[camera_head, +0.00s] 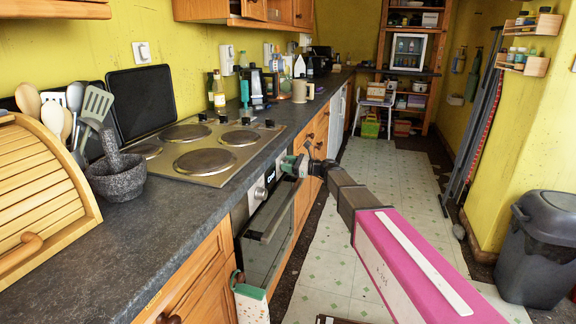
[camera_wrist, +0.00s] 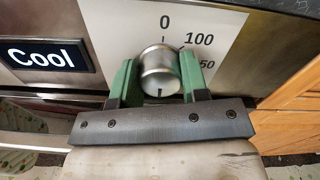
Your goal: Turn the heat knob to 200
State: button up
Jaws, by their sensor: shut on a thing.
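The heat knob (camera_wrist: 158,72) is a round silver knob on a white dial label (camera_wrist: 112,22) marked 0, 100 and a partly hidden number ending in 50. A dark mark shows on the knob's lower edge. The 200 mark is not visible. My gripper (camera_wrist: 160,78) has its green fingers on both sides of the knob and is shut on it. In the head view my gripper (camera_head: 293,166) is at the oven's front panel and hides this knob. A display (camera_wrist: 42,57) left of the knob reads "Cool".
The oven door (camera_head: 268,235) with its handle is below the panel. Another knob (camera_head: 260,193) is left of the display. The stove top (camera_head: 205,150) and dark counter (camera_head: 150,235) are above. Wooden drawers (camera_head: 312,140) adjoin the oven. The tiled floor (camera_head: 385,170) is open beyond my arm.

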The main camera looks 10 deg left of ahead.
jog(key=shift+f, duration=0.1)
jog(key=o, duration=0.9)
jog(key=shift+o, duration=0.2)
jog(key=d, duration=1.1)
jog(key=shift+s, duration=0.45)
